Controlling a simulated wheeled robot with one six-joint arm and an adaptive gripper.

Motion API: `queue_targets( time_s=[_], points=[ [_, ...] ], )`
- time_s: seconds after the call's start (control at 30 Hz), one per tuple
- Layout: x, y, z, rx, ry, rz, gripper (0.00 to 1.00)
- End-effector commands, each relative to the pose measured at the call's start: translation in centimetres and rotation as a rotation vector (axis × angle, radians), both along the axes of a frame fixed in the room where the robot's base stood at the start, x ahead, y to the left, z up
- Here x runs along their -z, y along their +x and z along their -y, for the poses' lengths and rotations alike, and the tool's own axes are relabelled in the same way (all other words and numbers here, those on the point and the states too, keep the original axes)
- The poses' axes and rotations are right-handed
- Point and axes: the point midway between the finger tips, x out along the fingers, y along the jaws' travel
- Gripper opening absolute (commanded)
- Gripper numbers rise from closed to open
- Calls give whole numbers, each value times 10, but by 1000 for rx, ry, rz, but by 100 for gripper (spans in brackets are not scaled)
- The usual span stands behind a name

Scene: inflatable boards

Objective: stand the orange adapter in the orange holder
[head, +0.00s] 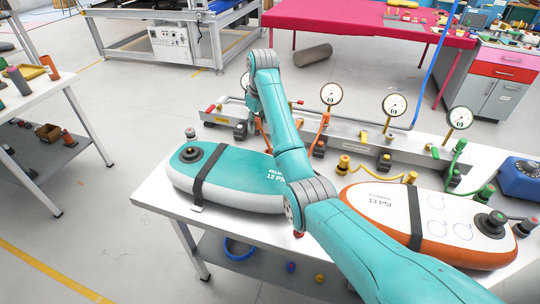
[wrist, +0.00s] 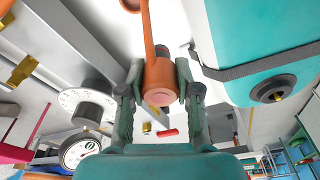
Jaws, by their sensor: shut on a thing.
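In the wrist view my gripper (wrist: 160,88) is shut on the orange adapter (wrist: 158,78), a short cylinder with its round end face towards the camera. An orange hose (wrist: 148,28) runs from it to the top of the picture. In the head view my teal arm hides the gripper and the adapter. An orange hose (head: 262,128) shows just left of the arm, and an orange fitting (head: 325,119) stands at the rail right of it. I cannot make out which thing is the orange holder.
A teal inflatable board (head: 235,168) and a white-and-orange one (head: 385,205) lie strapped on the white table (head: 160,200). A metal rail (head: 355,147) with several gauges (head: 395,105) runs behind them. Yellow and green hoses lie right of the arm, near a blue box (head: 520,178).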

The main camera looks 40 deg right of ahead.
Motion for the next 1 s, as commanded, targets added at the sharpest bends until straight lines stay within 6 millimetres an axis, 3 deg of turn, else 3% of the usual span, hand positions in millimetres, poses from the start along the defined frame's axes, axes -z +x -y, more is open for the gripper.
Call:
queue_targets(
  time_s=[0.1, 0.3, 0.47, 1.0],
  points=[
    [2, -11, 21, 171, 0, 0, 2],
    [2, -21, 39, 333, 2, 0, 2],
    [15, -23, 42, 364, 1, -2, 2],
    [81, -23, 41, 361, 1, -3, 2]
  ],
)
